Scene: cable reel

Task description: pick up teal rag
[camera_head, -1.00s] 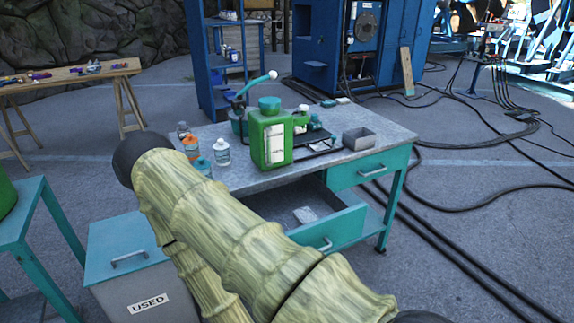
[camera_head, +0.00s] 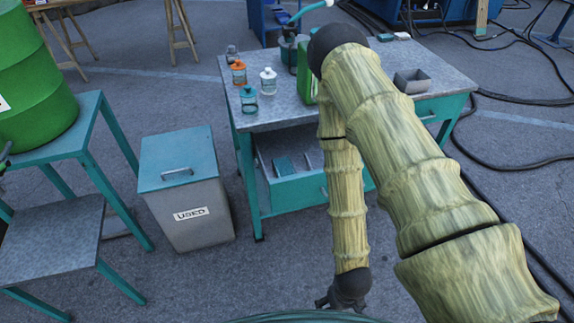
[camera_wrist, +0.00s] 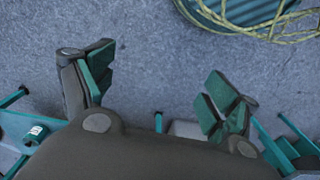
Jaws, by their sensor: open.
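A small flat teal item (camera_head: 285,166) lies in the open drawer (camera_head: 300,192) of the workbench; it may be the teal rag, but it is too small to tell. My gripper (camera_wrist: 160,88) is open and empty in the wrist view, its teal-padded fingers spread wide over bare floor. In the head view my gripper (camera_head: 343,302) is partly visible at the bottom, low and in front of the bench, well apart from the drawer. My arm hides the drawer's right part and some of the bench top.
The workbench (camera_head: 300,112) holds bottles, a green can (camera_head: 307,85) and a grey tray (camera_head: 412,82). A lidded bin labelled USED (camera_head: 190,212) stands left of it. A green drum (camera_head: 35,90) sits on a teal stand further left. A teal round object with yellow cord (camera_wrist: 245,12) lies near the gripper.

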